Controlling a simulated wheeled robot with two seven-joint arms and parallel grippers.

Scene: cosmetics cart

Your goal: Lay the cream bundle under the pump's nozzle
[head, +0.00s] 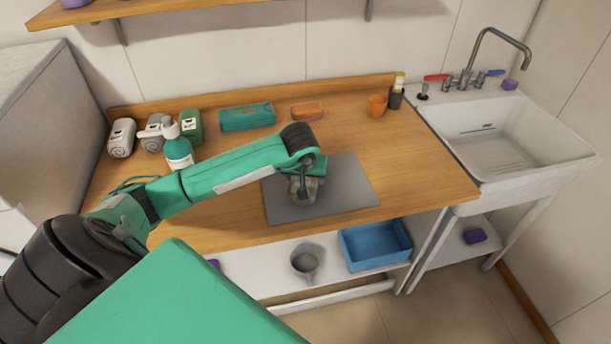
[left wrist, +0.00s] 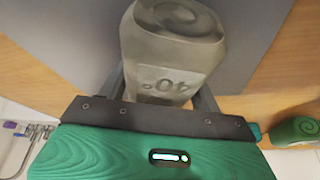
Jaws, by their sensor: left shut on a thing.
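My left gripper (head: 303,190) is shut on a dull cream rolled bundle (head: 304,183), over the grey mat (head: 350,184). In the left wrist view the bundle (left wrist: 172,55) shows a spiral end and a "40°" mark, between the gripper's fingers (left wrist: 160,95). I cannot tell whether it touches the mat. A green pump bottle (head: 179,153) with a white pump head (head: 170,130) stands at the left of the counter, just behind my left arm. Its lower part is partly hidden. A smaller dark pump bottle (head: 396,96) stands at the back right. My right gripper is not in view.
Two pale bundles (head: 121,139) and a green bundle (head: 190,126) stand around the green pump bottle. Folded green cloths (head: 247,117), an orange block (head: 307,111) and an orange cup (head: 377,106) line the back. The sink (head: 490,145) is at right. The counter's right front is clear.

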